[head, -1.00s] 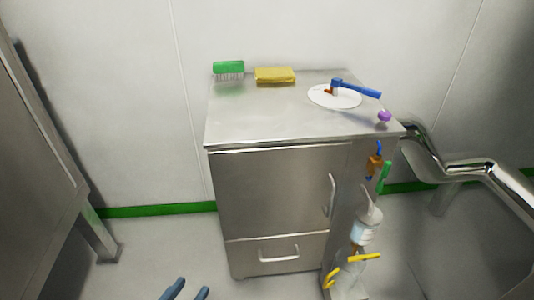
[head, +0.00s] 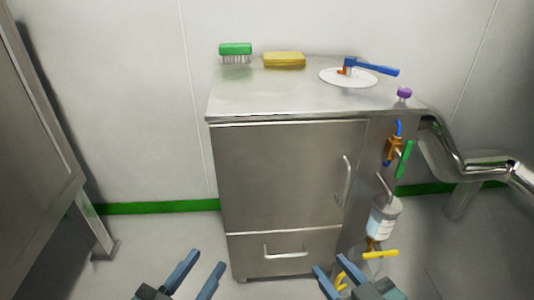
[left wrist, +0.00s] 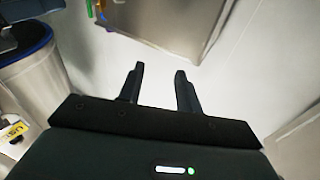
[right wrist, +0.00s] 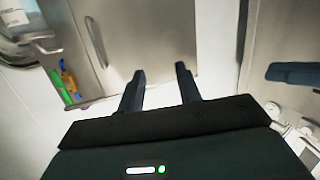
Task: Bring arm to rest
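My left gripper (head: 208,259) is at the bottom of the head view, in front of the steel cabinet's lower left. Its two fingers are apart with nothing between them, as the left wrist view (left wrist: 159,70) also shows. My right gripper (head: 330,263) is at the bottom, right of the left one, in front of the cabinet's lower right. Its fingers are apart and empty, also in the right wrist view (right wrist: 160,70). Both arms are mostly out of the head view.
A steel cabinet (head: 285,175) carries a green brush (head: 235,49), a yellow sponge (head: 284,60), a white disc with a blue-handled valve (head: 378,68) and a purple knob (head: 404,92). A bottle (head: 383,218) and a green-handled valve (head: 404,160) are at its right side. A pipe (head: 470,163) runs right.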

